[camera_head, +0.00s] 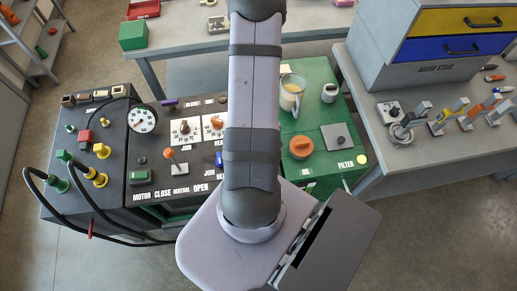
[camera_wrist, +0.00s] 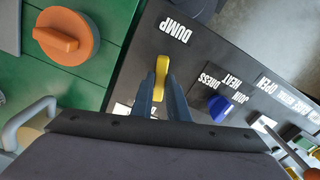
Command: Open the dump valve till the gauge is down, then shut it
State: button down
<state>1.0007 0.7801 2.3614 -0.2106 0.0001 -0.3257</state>
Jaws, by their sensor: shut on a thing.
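The dump valve's yellow handle (camera_wrist: 161,68) stands on the dark panel beside the DUMP label in the wrist view. My gripper (camera_wrist: 162,92) is shut on it, with blue-grey fingers on either side of the handle. In the head view my arm hides the gripper and the dump valve. The round white gauge (camera_head: 142,119) is at the left of the dark console in the head view. Its dial is too small for me to read the pressure surely.
A blue knob (camera_wrist: 219,108) sits right of the valve in the wrist view. An orange cap (camera_head: 302,147) and a glass jug (camera_head: 291,95) stand on the green panel. An orange-topped lever (camera_head: 171,155) rises from the console. Black hoses (camera_head: 85,205) loop at the left.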

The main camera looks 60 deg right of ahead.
jog(key=shift+m, duration=1.1)
jog(key=c, duration=1.7)
grip_release()
notch_tip(320, 180, up, 5)
jog(key=p, duration=0.4)
jog(key=shift+r, duration=1.15)
